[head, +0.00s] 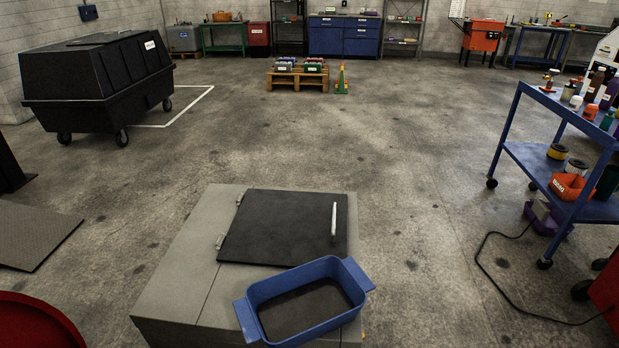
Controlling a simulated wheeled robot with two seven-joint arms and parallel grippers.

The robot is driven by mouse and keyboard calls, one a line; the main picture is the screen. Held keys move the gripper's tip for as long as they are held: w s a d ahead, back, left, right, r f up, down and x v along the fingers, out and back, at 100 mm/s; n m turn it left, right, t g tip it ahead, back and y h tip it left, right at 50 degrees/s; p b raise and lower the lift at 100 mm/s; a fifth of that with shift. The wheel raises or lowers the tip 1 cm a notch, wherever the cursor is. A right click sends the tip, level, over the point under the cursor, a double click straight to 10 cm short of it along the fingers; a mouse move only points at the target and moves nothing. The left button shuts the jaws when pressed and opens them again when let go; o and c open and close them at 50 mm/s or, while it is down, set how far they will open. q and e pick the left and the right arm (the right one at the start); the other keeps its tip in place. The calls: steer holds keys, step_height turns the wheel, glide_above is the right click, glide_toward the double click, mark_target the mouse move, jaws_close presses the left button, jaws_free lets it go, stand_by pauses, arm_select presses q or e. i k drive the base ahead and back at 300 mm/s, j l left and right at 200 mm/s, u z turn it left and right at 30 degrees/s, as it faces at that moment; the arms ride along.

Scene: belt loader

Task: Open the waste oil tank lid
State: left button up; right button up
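The grey waste oil tank (180,270) stands low in the middle of the head view, in front of me. Its black lid (275,225) lies flat and shut on the top. Two hinges show on the lid's left edge, and a white bar handle (334,218) is near its right edge. A blue tray (262,291) with two side grips sits at the tank's front right, close to the lid's front edge; its inside bottom is dark. Neither of my grippers shows in this view.
A blue cart (520,150) with bottles and cans stands at the right, a cable on the floor beside it. A black wheeled bin (95,85) is at the back left. A pallet (297,79) and a cone (341,80) stand farther back. The floor between is clear.

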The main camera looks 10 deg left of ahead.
mark_target(270, 227)
steer(key=k+l, duration=0.35)
steer(key=i+l, duration=0.4)
steer(key=l, duration=0.2)
steer(key=i+l+z, duration=0.1)
steer(key=i+l, duration=0.3)
steer(key=l, duration=0.15)
